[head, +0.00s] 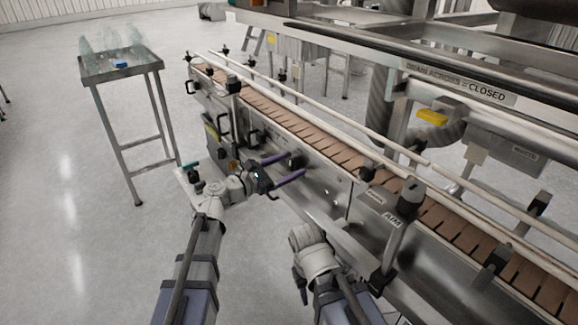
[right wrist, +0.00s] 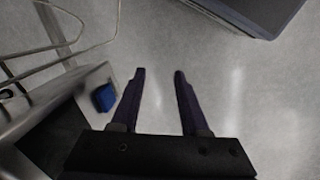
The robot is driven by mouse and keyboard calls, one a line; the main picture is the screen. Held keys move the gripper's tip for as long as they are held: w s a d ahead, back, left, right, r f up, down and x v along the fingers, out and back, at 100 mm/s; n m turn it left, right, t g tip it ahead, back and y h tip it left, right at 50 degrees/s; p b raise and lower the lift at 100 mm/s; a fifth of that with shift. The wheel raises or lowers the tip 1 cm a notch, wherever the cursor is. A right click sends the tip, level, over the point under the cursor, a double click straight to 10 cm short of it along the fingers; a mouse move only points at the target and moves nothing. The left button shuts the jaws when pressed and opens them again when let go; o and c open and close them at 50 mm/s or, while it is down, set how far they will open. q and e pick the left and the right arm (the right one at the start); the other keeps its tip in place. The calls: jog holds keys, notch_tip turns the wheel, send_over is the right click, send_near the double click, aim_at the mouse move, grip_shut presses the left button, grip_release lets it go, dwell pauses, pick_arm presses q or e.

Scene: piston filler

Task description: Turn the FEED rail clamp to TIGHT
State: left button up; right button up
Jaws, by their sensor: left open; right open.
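I cannot read a FEED or TIGHT mark, so I cannot tell which clamp is the FEED one. My left gripper (head: 296,163) is open, its purple fingers pointing right at the conveyor's side panel. A dark knob shows between or behind the fingers; contact is unclear. My right gripper (right wrist: 159,74) is open and empty above the floor in the right wrist view; its fingers are mostly hidden in the head view.
The brown-slatted conveyor (head: 320,145) crosses from upper left to lower right. A side table (head: 90,75) with clear bottles stands at left. A blue block (right wrist: 104,97) shows beside the right fingers.

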pick_arm(q)
grip_shut()
dwell(0.5)
jog(key=shift+m, duration=0.3)
jog(key=m, duration=0.3)
jog(key=shift+m, duration=0.4)
jog(key=m, duration=0.4)
jog(key=shift+s+f+m, duration=0.1)
jog(key=shift+f+m, duration=0.05)
jog(key=shift+m, duration=0.15)
jog(key=m, duration=0.4)
jog(key=shift+d, duration=0.1)
jog(key=shift+f+m, duration=0.15)
jog(key=shift+m, duration=2.25)
